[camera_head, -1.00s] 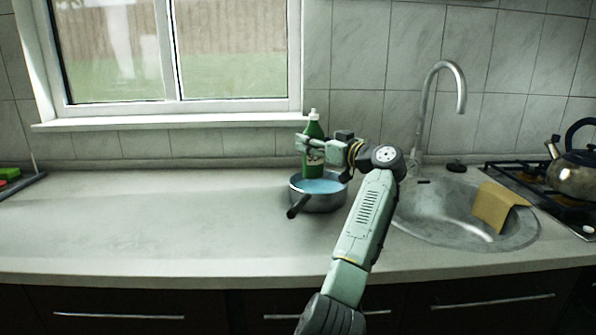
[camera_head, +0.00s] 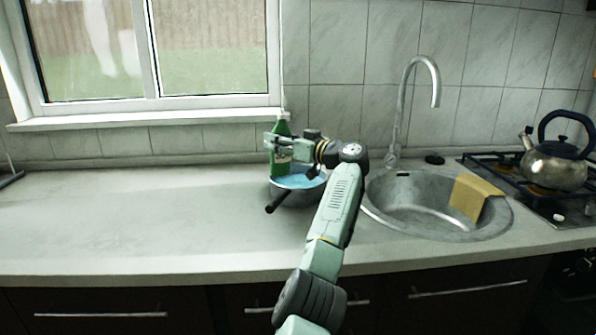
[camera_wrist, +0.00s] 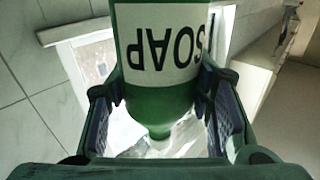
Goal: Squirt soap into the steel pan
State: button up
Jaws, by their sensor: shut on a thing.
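The green soap bottle (camera_head: 281,157) with a white label and pale cap stands upright in the head view, over the back left part of the steel pan. My gripper (camera_head: 277,143) is shut around it from the right. In the wrist view the bottle (camera_wrist: 165,95) sits between both fingers of my gripper (camera_wrist: 163,92), with its SOAP label upside down. The steel pan (camera_head: 300,197) is on the counter, light blue inside, its dark handle toward the front left. My arm hides part of its right side. Whether the bottle touches the pan cannot be told.
A sink (camera_head: 430,222) with a tall faucet (camera_head: 402,110) is to the right, a yellow cloth (camera_head: 472,198) over its edge. A kettle (camera_head: 556,165) stands on the stove (camera_head: 530,192) at far right. The counter (camera_head: 130,220) left of the pan is clear.

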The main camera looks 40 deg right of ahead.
jog(key=shift+f+m+t+b, duration=0.3)
jog(key=shift+f+m+b, duration=0.15)
jog(key=shift+m, duration=0.25)
jog(key=shift+d+r, duration=0.1)
jog(key=shift+d+m+t+b, duration=0.15)
jog(key=shift+m+t, duration=0.1)
jog(key=shift+m, duration=0.6)
jog(key=shift+d+m+t+b, duration=0.15)
jog(key=shift+m+t, duration=0.1)
jog(key=shift+m, duration=0.6)
jog(key=m, duration=0.3)
jog(key=shift+f+t+h+b, duration=0.3)
jog(key=shift+f+h+b, duration=0.1)
jog(key=shift+a+f+m, duration=0.15)
jog(key=shift+f+m, duration=0.15)
jog(key=shift+m, duration=0.5)
jog(key=shift+a+r+h+p, duration=0.1)
jog(key=shift+r+h+p, duration=0.3)
jog(key=shift+p, duration=0.25)
jog(key=shift+a+m+t, duration=0.1)
jog(key=shift+m+t, duration=0.2)
jog(key=shift+m, duration=0.1)
jog(key=shift+f, duration=0.2)
jog(key=shift+a+r+m, duration=0.1)
jog(key=shift+r+m, duration=0.05)
jog(key=shift+m, duration=0.15)
jog(key=shift+p, duration=0.4)
